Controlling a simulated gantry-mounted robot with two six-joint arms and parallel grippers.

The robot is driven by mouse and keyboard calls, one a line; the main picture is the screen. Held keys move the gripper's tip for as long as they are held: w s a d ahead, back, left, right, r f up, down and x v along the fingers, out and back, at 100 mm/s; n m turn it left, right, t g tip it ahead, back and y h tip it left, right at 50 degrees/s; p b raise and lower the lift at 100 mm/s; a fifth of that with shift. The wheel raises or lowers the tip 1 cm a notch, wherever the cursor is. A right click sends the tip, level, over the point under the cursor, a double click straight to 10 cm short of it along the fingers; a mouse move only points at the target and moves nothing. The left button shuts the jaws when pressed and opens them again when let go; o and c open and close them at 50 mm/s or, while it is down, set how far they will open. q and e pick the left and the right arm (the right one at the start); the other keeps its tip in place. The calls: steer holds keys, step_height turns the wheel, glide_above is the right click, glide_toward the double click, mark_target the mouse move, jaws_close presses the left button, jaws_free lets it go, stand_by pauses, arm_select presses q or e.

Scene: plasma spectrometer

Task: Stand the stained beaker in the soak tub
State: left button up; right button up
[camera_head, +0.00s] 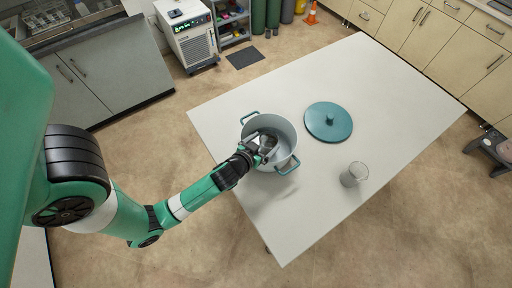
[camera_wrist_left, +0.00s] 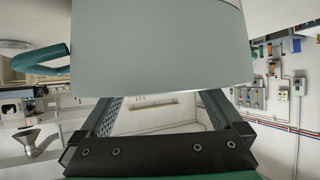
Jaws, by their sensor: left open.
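The soak tub (camera_head: 286,128) is a round pale grey pot with two teal handles, standing on the white table. A clear beaker with a greyish tint (camera_head: 352,176) stands upright on the table to the right of the tub, apart from it. My left gripper (camera_head: 268,147) is open at the tub's near-left side, its tips over or inside the rim. In the left wrist view the tub's grey wall (camera_wrist_left: 160,50) fills the upper middle and hides the fingertips, with a teal handle (camera_wrist_left: 42,60) at left. Whether the fingers touch the tub, I cannot tell. My right gripper is out of view.
A round teal lid (camera_head: 329,121) with a knob lies flat on the table (camera_head: 400,110) behind the beaker, right of the tub. The table's far right part and front corner are clear. Cabinets and a white machine (camera_head: 190,35) stand beyond the table.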

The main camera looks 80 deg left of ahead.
arm_select(q)
steer(key=v, duration=1)
steer(key=shift+p, duration=0.4)
steer(key=w+d+r+m+t+h, duration=0.1)
steer(key=w+d+r+t, duration=0.15)
steer(key=w+r, duration=0.6)
steer(key=w+d+r+t+h, duration=0.15)
steer(key=w+r+t, duration=0.25)
steer(key=w+r, duration=0.4)
steer(key=w+d+r+m+t, duration=0.1)
steer(key=w+d+r+t, duration=0.15)
steer(key=r, duration=0.65)
steer(key=w+d+r+m+t, duration=0.1)
steer(key=d+r+t, duration=0.15)
steer(key=r, duration=0.75)
steer(key=s+d+r+m+t+h, duration=0.2)
steer(key=r, duration=0.6)
steer(key=s+d+r+m+t+h, duration=0.2)
steer(key=r+h, duration=0.1)
steer(key=r, duration=0.5)
steer(key=s+d+r+m+t+h, duration=0.1)
steer(key=s+d+r+t+h, duration=0.1)
steer(key=r, duration=0.6)
steer(key=shift+s+d+m, duration=0.2)
steer(key=shift+s+m, duration=0.15)
steer(key=shift+m, duration=0.05)
